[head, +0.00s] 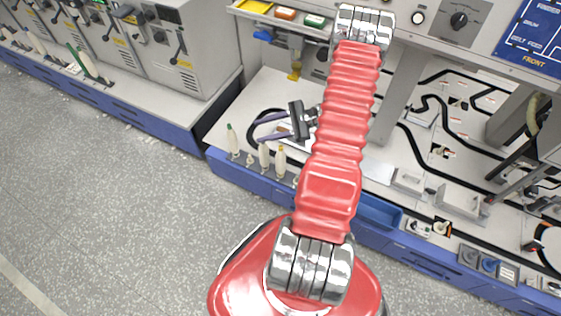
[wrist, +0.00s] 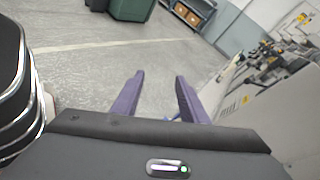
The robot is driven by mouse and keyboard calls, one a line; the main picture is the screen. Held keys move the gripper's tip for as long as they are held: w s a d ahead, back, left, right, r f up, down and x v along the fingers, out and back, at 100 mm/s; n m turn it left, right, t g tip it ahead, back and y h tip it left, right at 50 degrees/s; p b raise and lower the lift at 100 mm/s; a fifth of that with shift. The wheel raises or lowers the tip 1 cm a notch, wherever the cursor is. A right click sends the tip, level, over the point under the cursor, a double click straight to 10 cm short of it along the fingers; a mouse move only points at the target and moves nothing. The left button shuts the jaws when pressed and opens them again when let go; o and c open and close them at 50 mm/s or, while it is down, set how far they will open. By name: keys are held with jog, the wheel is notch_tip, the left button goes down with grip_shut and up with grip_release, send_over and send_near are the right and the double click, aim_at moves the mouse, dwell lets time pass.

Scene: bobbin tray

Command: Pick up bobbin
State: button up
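Several white, slender bobbins stand upright along the front edge of the machine's light ledge in the head view. One with a dark green tip (head: 233,139) is at the left. Two more stand close together to its right: one bobbin (head: 264,156) and another bobbin with a yellowish tip (head: 280,161). My gripper (head: 257,130) appears just above and behind them, with its purple fingers pointing left. In the wrist view my gripper (wrist: 160,78) is open, with only floor between its fingers. No bobbin shows there. My red arm hides part of the ledge.
A blue front rail (head: 240,178) runs below the ledge. Grey control cabinets (head: 165,50) stand at the left, with more bobbins on their ledge (head: 85,65). An overhead panel with coloured trays (head: 285,14) is above. Grey floor (head: 110,190) is clear in front.

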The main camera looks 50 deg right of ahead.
jog(key=s+d+f+m+t+h, duration=0.2)
jog(key=s+d+f+m+t, duration=0.15)
jog(key=f, duration=0.25)
jog(key=s+d+f+m+t+h, duration=0.2)
jog(key=d+f+m, duration=0.15)
jog(key=f, duration=0.25)
jog(key=m+t+h, duration=0.3)
jog(key=m+h, duration=0.3)
send_near(282, 150)
jog(key=s, duration=0.1)
jog(key=s+d, duration=0.1)
jog(key=shift+s+r+g, duration=0.1)
jog(key=shift+s+g, duration=0.15)
jog(key=shift+s, duration=0.15)
jog(key=shift+w+a, duration=0.1)
jog(key=w, duration=0.8)
jog(key=shift+w+a, duration=0.15)
jog(key=shift+w, duration=0.05)
jog(key=shift+w, duration=0.1)
jog(key=shift+w+a+r, duration=0.1)
jog(key=shift+w+a, duration=0.05)
jog(key=shift+w, duration=1.1)
jog(key=shift+w+a, duration=0.15)
jog(key=shift+w, duration=1.1)
jog(key=shift+c, duration=0.5)
grip_shut()
